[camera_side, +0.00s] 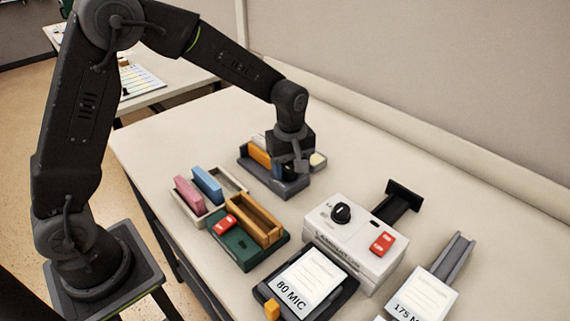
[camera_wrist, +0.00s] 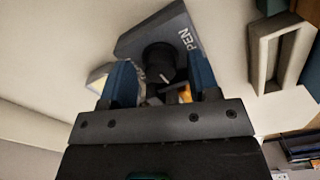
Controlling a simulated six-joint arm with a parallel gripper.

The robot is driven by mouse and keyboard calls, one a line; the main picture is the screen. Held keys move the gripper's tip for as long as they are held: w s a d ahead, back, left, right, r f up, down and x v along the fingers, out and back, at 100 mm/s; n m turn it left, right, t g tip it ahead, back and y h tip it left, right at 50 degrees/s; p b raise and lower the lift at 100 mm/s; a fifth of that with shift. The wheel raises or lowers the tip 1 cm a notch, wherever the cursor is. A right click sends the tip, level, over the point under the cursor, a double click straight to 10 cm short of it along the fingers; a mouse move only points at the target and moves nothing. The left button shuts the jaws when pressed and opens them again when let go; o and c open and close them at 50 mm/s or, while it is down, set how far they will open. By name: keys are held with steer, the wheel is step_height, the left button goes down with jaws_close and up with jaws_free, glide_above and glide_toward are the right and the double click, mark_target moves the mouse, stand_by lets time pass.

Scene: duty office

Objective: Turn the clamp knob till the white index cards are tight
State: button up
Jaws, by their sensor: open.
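The grey clamp base (camera_side: 272,180) stands on the table under my gripper (camera_side: 299,165). In the wrist view the clamp base (camera_wrist: 140,40) carries lettering that reads "PEN", partly cut off. Its black clamp knob (camera_wrist: 160,60) has a pale pointer line and sits between the two blue fingers of my gripper (camera_wrist: 162,80). The fingers are apart, one on each side of the knob; I cannot tell whether they touch it. An orange block (camera_side: 259,156) shows in the clamp. The white index cards are mostly hidden behind my gripper, and I cannot tell how tight they are.
A cream tray (camera_side: 232,180) with pink and blue blocks and a green tray (camera_side: 237,253) stand in front of the clamp. A white laminator-like box (camera_side: 352,238) with a dial stands to the right. Black stand with "80 MIC" card (camera_side: 308,279) is nearest. Table's back right is clear.

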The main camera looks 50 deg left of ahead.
mark_target(290, 169)
steer(key=n, duration=0.2)
steer(key=shift+n, duration=0.4)
step_height(290, 169, up, 14)
steer(key=s+a+r+m+t, duration=0.1)
steer(key=s+m+t, duration=0.4)
steer(key=s+m, duration=1.1)
steer(key=shift+s+a+r+m+t, duration=0.35)
steer(key=shift+s+a, duration=0.25)
steer(key=shift+s, duration=2.65)
